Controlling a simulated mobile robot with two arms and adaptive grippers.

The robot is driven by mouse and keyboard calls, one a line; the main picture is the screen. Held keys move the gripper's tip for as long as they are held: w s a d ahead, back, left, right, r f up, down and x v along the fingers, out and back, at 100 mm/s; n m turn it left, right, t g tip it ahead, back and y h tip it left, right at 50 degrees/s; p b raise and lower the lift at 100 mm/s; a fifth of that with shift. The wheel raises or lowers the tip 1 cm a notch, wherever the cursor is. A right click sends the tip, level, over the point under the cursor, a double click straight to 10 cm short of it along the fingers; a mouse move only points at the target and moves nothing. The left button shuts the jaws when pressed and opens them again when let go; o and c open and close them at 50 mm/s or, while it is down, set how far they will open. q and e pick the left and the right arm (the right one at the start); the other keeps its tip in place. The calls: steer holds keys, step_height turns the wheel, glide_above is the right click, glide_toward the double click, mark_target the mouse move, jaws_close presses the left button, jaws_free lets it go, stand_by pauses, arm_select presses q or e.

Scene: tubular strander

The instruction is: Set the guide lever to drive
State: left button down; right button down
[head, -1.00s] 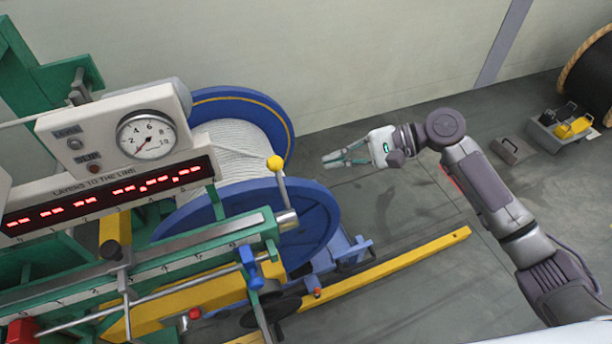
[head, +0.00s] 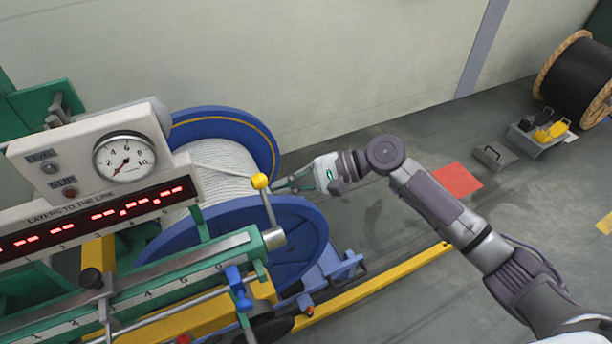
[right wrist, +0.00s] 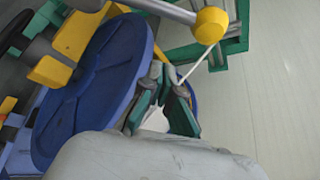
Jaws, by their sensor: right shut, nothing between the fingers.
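The guide lever is a grey rod with a yellow ball knob (head: 260,181), standing at the right end of the green rail in the head view. Its knob (right wrist: 211,25) and rod also show at the top of the right wrist view. My right gripper (head: 282,187) is shut and empty, with its fingertips just right of the knob in the head view. In the right wrist view the gripper (right wrist: 167,82) is below and left of the knob, apart from it. The head view does not settle the depth between them. My left gripper is out of view.
The blue-flanged reel (head: 310,230) of white strand lies behind and below the lever. A panel with a dial (head: 125,158) and red display stands left. A blue clamp (head: 238,287) sits on the rail. A yellow floor beam (head: 385,283) runs right; the floor beyond is largely open.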

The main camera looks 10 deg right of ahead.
mark_target(265, 195)
steer(key=s+a+r+p, duration=0.1)
steer(key=s+a+r, duration=0.1)
steer(key=shift+s+p, duration=0.35)
steer(key=shift+s+d+r+n+t, duration=0.1)
steer(key=shift+s+r+n+t, duration=0.2)
steer(key=shift+n, duration=0.1)
stand_by(0.5)
steer(key=shift+s+d+r+n+t+y+b, duration=0.1)
steer(key=shift+s+r+n+t+y+b, duration=0.15)
steer(key=shift+n+y+b, duration=0.2)
steer(key=shift+s+d+r+n+t+y+b, duration=0.3)
steer(key=shift+s+n+y+b, duration=0.1)
steer(key=shift+s+n+b, duration=0.4)
steer(key=shift+s+d+r+n+t+y+b, duration=0.15)
steer(key=shift+s+r+n+t+y+b, duration=0.15)
steer(key=shift+s+n+b, duration=0.5)
steer(key=shift+s+d+r+n+t+y+b, duration=0.25)
steer(key=shift+s+r+n+y+b, duration=0.25)
steer(key=shift+b, duration=0.6)
